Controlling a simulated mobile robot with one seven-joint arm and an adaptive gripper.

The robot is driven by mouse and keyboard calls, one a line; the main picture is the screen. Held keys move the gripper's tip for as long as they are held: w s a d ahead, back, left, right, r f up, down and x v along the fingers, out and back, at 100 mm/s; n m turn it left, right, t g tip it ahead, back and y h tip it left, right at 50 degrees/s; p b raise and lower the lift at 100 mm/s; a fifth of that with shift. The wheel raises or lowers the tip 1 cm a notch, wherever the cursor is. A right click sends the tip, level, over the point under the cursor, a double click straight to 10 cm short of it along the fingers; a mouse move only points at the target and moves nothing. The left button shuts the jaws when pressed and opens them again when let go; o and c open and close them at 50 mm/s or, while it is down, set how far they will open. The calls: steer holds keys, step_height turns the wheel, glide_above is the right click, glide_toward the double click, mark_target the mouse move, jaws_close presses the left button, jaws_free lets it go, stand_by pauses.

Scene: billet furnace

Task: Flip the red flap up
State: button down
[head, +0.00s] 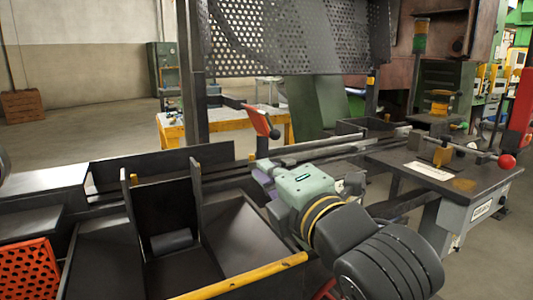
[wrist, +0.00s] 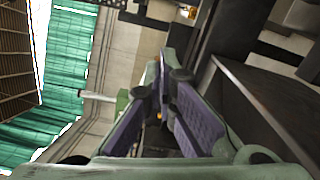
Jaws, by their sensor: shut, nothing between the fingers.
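A red-orange flap (head: 262,121) stands upright on a dark arm near the middle of the head view, behind the rail. My gripper (head: 262,170) is below it in that view, pointing away from my body. Its purple fingers are partly hidden by its pale green housing. The wrist view shows the fingers of my gripper (wrist: 163,78) converging, shut with nothing held. I cannot make out the flap in the wrist view. I cannot tell how far the fingers are from it in depth.
A dark bin with a yellow bar (head: 245,275) is at the front. An orange perforated panel (head: 28,272) is at lower left. A dark table (head: 430,172) with a red ball knob (head: 507,161) is at right. A perforated screen (head: 290,38) hangs above the rail.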

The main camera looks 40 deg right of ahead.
steer(key=p, duration=0.3)
glide_toward(262, 123)
steer(key=w+a+f, duration=0.3)
steer(key=w+a, duration=0.2)
steer(key=shift+s+d+r+p, duration=0.15)
steer(key=shift+s+d+p, duration=0.1)
steer(key=shift+d, duration=0.65)
steer(key=shift+s+d+r+p, duration=0.15)
steer(key=shift+s+d+p, duration=0.05)
steer(key=shift+d, duration=0.75)
steer(key=shift+w+f+b, duration=0.1)
steer(key=shift+f+b, duration=0.05)
steer(key=shift+b, duration=0.2)
steer(key=shift+n, duration=0.3)
steer(key=shift+d+b, duration=0.15)
steer(key=shift+b, duration=0.2)
